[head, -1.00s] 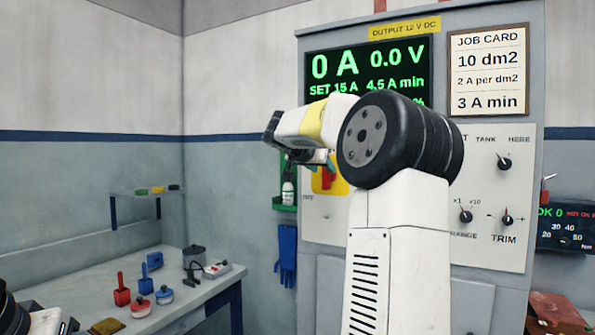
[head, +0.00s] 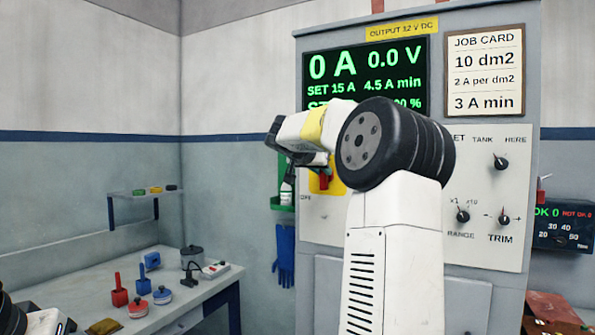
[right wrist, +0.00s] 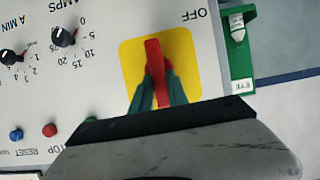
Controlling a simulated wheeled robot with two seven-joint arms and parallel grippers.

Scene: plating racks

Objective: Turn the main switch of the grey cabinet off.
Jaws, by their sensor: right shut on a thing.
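The grey cabinet (head: 310,280) stands in the middle of the head view. Its main switch is a red handle (right wrist: 157,62) on a yellow plate (right wrist: 185,50), with the word OFF beside the plate's corner in the right wrist view. My right gripper (right wrist: 158,80) has its green fingers shut on this handle, one on each side. The handle stands roughly upright in that tilted view. In the head view, my right wrist hides much of the switch; some yellow plate shows below it. Of my left arm, only part shows at the lower left corner; its fingertips cannot be made out.
A display (head: 330,72) and a job card (head: 485,70) are above. Knobs (head: 500,162) sit right of my arm. In the wrist view, blue (right wrist: 16,134) and red (right wrist: 50,130) buttons are near. A green holder (right wrist: 240,60) flanks the plate. A bench (head: 200,292) stands left.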

